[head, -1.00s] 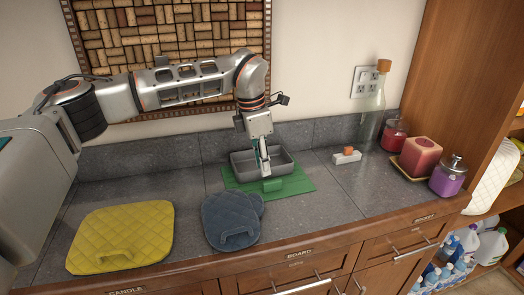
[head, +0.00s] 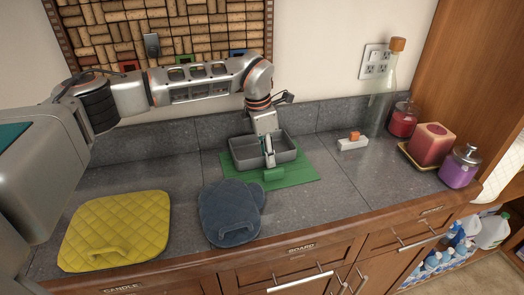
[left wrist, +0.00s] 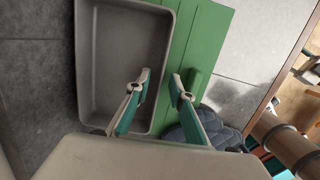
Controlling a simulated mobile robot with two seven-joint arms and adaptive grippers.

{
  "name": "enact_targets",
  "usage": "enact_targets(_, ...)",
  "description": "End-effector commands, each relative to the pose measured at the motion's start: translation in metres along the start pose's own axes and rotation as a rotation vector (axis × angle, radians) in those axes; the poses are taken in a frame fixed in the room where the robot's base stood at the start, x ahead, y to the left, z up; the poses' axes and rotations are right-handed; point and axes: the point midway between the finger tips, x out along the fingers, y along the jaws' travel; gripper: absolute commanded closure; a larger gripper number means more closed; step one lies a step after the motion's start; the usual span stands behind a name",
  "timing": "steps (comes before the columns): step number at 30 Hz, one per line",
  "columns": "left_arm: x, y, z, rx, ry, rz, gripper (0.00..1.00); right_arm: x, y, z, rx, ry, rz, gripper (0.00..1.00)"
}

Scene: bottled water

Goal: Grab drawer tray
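The grey rectangular tray (head: 246,160) sits on a green board (head: 301,178) on the counter, near the back wall. My left gripper (head: 269,164) points down at the tray's front wall. In the left wrist view, my left gripper (left wrist: 160,84) is open, its two fingers apart. One finger is over the inside of the empty tray (left wrist: 118,60) and the other is over the green board (left wrist: 208,35), with the tray's long wall between them. I cannot tell whether either finger touches the wall. My right gripper is not in view.
A yellow quilted pad (head: 118,222) and a blue one (head: 226,225) lie near the counter's front edge. A small white and orange item (head: 352,142), a glass bottle (head: 381,100) and candles (head: 431,145) stand to the right. The counter between is clear.

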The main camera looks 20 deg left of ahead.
Motion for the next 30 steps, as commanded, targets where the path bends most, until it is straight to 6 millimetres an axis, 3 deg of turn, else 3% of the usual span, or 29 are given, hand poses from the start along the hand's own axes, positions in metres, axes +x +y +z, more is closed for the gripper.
enact_targets(9, 0.0077, 0.0001, 0.0001, 0.001, -0.001, 0.001, 0.78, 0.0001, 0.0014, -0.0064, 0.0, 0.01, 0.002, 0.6)
enact_targets(10, 0.0076, 0.0001, 0.0001, 0.001, -0.001, 0.001, 0.8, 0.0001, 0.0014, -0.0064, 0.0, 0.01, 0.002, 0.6)
enact_targets(12, 0.0076, 0.0, 0.0001, 0.001, -0.001, 0.001, 0.99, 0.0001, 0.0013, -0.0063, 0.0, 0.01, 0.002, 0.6)
enact_targets(13, 0.0075, 0.0, 0.0001, 0.001, -0.001, 0.001, 1.0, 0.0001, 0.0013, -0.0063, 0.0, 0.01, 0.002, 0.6)
enact_targets(30, -0.0004, -0.004, 0.0017, 0.003, -0.002, 0.001, 1.0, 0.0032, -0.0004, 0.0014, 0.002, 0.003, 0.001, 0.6)
